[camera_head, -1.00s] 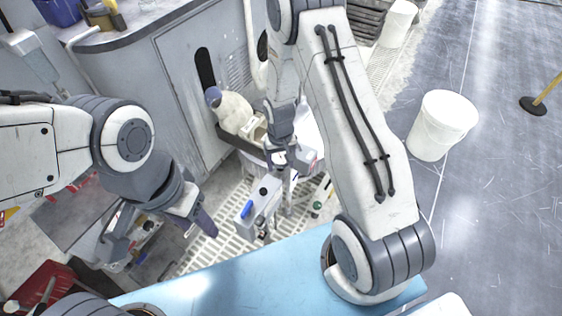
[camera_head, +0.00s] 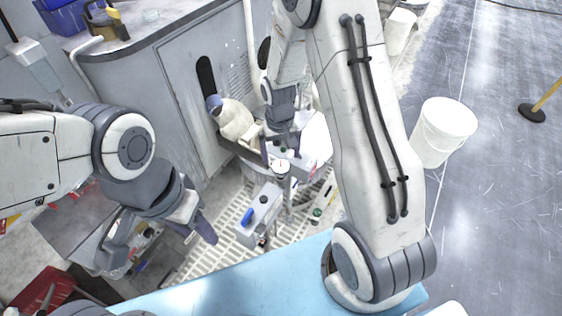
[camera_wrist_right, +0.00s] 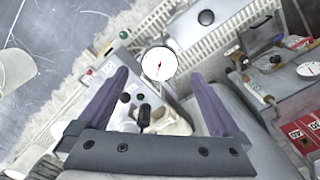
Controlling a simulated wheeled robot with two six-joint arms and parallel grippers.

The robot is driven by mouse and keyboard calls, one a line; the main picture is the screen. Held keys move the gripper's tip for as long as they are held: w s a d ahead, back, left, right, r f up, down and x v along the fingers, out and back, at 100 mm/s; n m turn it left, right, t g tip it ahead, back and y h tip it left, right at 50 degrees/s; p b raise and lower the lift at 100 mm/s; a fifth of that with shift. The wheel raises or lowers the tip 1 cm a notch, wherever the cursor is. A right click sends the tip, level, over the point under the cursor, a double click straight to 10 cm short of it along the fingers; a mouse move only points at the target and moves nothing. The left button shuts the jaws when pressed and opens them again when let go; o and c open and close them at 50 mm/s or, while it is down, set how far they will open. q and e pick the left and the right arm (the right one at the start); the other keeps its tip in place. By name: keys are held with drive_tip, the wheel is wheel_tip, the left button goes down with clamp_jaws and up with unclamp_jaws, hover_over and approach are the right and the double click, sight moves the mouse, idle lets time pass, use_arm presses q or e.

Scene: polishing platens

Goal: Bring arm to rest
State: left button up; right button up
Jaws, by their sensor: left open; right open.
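My right arm reaches up and away across the middle of the head view, with its gripper (camera_head: 280,143) above a small bench unit. In the right wrist view both fingers of this gripper (camera_wrist_right: 160,76) are spread, with nothing held between them. A round white dial gauge (camera_wrist_right: 159,64) shows just beyond the fingertips; it also appears in the head view (camera_head: 281,167), below the gripper. I cannot tell the exact gap between them. My left gripper (camera_head: 158,238) hangs at the lower left of the head view, fingers apart and empty.
A grey cabinet (camera_head: 180,100) stands at the back left, with a pale bag-like object (camera_head: 235,119) beside it. A box with a blue part (camera_head: 259,213) stands on the floor grating. A white bucket (camera_head: 441,131) is on the right, where the dark floor is largely free.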

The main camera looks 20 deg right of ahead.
drive_tip(key=shift+r, duration=0.8)
